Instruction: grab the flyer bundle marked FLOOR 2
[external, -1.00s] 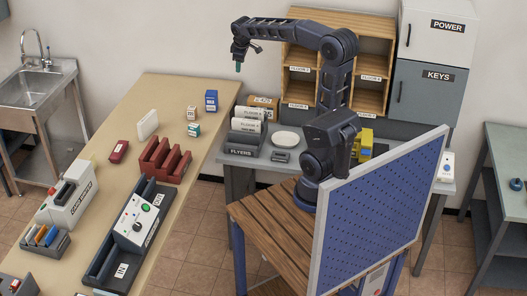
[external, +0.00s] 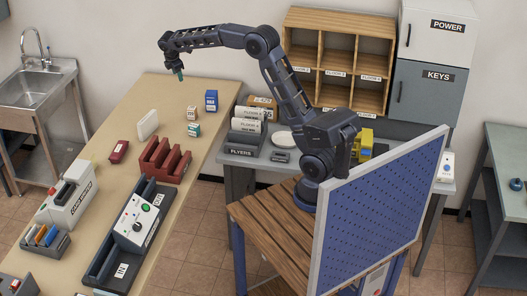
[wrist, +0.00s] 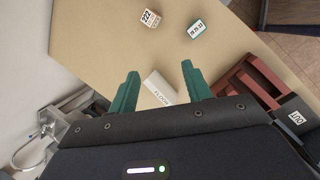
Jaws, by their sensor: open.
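A white bundle (external: 147,124) stands on the long beige table. In the wrist view the white bundle (wrist: 160,88) shows between my fingers, farther down, with a FLOOR label whose number I cannot read. More FLOOR-marked bundles (external: 249,114) sit at the dark grey FLYERS holder (external: 242,151) on the grey side table; their numbers are too small to tell. My gripper (external: 178,73) is open and empty, high above the far part of the beige table. Its green fingers (wrist: 160,69) are apart and touch nothing.
A red slotted rack (external: 165,160), a dark red item (external: 118,151) and small boxes, one blue (external: 211,100), stand near the white bundle. A grey tray with a button panel (external: 136,220) is nearer. Wooden FLOOR cubbies (external: 338,62) stand behind. The table's far left is clear.

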